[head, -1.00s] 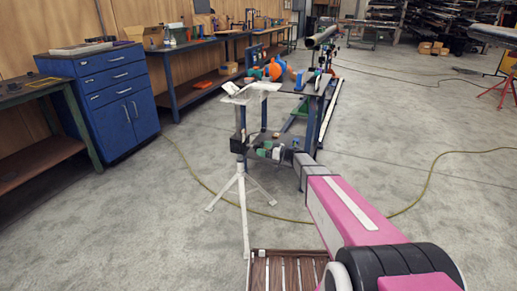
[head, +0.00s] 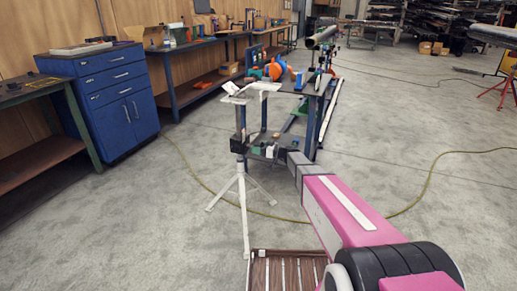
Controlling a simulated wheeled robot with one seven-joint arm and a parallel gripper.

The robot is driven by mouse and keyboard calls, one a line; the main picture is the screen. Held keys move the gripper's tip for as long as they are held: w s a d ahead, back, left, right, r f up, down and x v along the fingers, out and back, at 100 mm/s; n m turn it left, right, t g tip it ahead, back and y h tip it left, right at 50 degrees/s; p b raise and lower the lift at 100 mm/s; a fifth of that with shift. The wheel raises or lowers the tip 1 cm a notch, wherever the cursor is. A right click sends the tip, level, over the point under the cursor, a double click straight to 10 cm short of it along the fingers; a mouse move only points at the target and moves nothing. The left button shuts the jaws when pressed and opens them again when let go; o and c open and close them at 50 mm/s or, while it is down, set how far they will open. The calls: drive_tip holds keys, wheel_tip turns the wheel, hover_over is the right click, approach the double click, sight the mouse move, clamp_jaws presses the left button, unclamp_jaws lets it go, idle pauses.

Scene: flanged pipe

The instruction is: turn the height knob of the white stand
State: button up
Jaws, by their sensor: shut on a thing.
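The white stand (head: 243,194) is a tripod with splayed legs and an upright post, standing left of my arm in the head view. A dark block (head: 239,145) sits on its post above the legs. My gripper (head: 254,149) is at the right side of this block, at about the same height. It is small and partly lost against the shelf behind. It appears shut on the height knob at the side of the block. The knob itself is too small and too covered to make out clearly.
A dark workbench (head: 328,88) stands behind the stand, with an orange item (head: 278,68) and a long pipe (head: 322,37). A blue cabinet (head: 108,92) is at left. A slatted wooden piece (head: 285,268) lies in front. A yellow hose (head: 432,175) crosses the floor.

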drive_tip(key=m, duration=0.5)
drive_tip(key=shift+m, duration=0.4)
drive_tip(key=m, duration=0.5)
drive_tip(key=shift+f, duration=0.1)
drive_tip(key=m, duration=0.5)
drive_tip(key=shift+w+m, duration=0.1)
drive_tip(key=shift+m, duration=0.3)
drive_tip(key=m, duration=0.4)
drive_tip(key=shift+f+m, duration=0.15)
drive_tip(key=shift+m, duration=0.25)
drive_tip(key=shift+d+m, duration=0.1)
drive_tip(key=shift+m, duration=0.2)
drive_tip(key=o, duration=0.9)
